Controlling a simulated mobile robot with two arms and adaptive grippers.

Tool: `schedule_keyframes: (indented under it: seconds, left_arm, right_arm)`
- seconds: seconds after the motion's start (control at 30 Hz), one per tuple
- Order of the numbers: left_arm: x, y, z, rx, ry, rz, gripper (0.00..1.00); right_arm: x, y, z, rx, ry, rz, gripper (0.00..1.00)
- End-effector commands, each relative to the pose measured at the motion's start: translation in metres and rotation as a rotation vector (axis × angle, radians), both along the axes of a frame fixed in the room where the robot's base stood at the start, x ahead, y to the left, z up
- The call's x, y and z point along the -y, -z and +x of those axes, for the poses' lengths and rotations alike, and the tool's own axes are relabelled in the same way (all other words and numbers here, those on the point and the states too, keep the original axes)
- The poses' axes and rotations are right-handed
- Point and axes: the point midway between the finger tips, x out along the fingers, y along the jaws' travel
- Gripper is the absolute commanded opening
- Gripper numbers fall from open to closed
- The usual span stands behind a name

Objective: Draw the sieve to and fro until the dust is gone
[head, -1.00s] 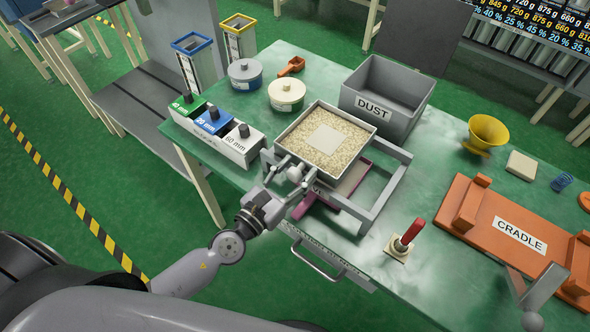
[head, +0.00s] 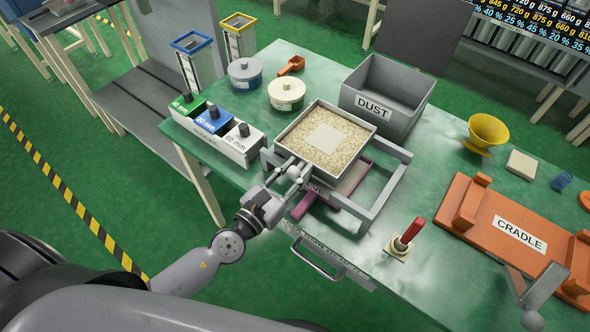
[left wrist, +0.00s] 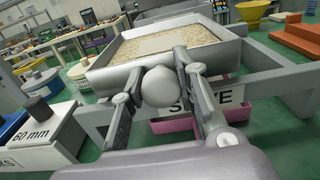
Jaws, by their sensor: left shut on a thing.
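The sieve (head: 354,133) is a square, grey-walled tray on a grey rail frame (head: 384,195). Tan grains (head: 304,147) fill it, with a pale square patch in the middle. It also shows in the left wrist view (left wrist: 215,54). My left gripper (head: 293,174) is shut on the round grey knob (left wrist: 160,87) at the sieve's near side, a finger on each side of it. A pink tray (head: 353,178) sits under the sieve, partly hidden. I cannot tell dust from grains. My right gripper does not show clearly.
A grey bin marked DUST (head: 387,106) stands behind the sieve. A block marked 60 mm (head: 243,146) is close on the left. A red-handled lever (head: 408,236) and the orange cradle (head: 490,224) are to the right. A yellow funnel (head: 485,133) stands beyond.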

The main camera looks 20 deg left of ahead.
Motion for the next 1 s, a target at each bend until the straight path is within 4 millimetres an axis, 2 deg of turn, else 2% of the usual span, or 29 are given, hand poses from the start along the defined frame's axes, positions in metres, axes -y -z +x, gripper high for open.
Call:
schedule_keyframes:
  seconds: [0.23,0.5,0.6,0.93,0.97,1.0]
  left_arm:
    - [0.006,0.0,-0.002,0.0,0.0,-0.001,0.0]
    - [0.056,0.0,-0.021,-0.004,0.001,-0.004,0.0]
    - [0.067,0.0,-0.025,-0.003,0.001,-0.001,0.0]
    - [0.069,0.001,-0.025,-0.001,0.001,0.001,0.0]
    - [0.069,0.001,-0.025,-0.001,0.0,0.001,0.3]
    - [0.069,0.001,-0.025,-0.001,0.0,0.001,0.33]
  right_arm:
    - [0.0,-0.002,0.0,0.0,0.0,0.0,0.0]
    - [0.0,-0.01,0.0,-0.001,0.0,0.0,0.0]
    - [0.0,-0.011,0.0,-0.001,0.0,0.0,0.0]
    - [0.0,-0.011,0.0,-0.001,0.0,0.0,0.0]
    - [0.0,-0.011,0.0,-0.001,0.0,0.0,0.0]
    - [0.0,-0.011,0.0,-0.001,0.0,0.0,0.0]
